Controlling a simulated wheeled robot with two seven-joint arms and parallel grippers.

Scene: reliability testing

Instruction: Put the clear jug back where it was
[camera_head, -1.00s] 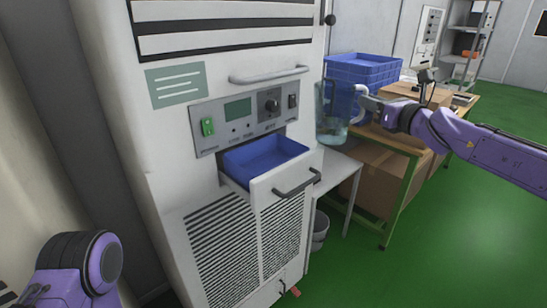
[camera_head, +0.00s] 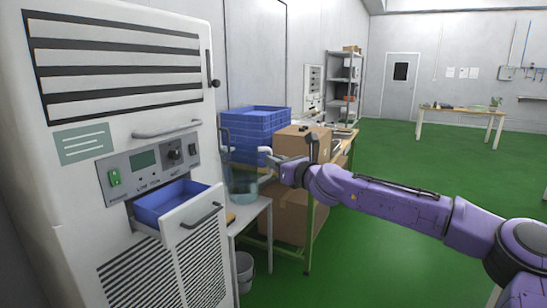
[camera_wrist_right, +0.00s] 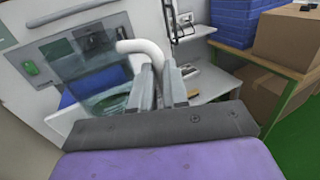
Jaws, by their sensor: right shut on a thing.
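The clear jug (camera_head: 240,186) is see-through and held upright beside the machine, in front of blue crates. My right gripper (camera_head: 274,163) is shut on its pale handle, on the jug's right side. In the right wrist view the jug (camera_wrist_right: 98,92) is on the left, and its white curved handle (camera_wrist_right: 143,48) runs between the fingers of the gripper (camera_wrist_right: 160,78). The jug's base appears close above the small white side table (camera_head: 256,207); I cannot tell whether they touch. My left gripper is not in view.
The white machine (camera_head: 122,92) stands left, its blue-lined drawer (camera_head: 171,201) pulled out. Blue crates (camera_head: 255,125) and a cardboard box (camera_head: 298,143) stand behind the jug. A bucket (camera_head: 244,272) is below the side table. Green floor on the right is open.

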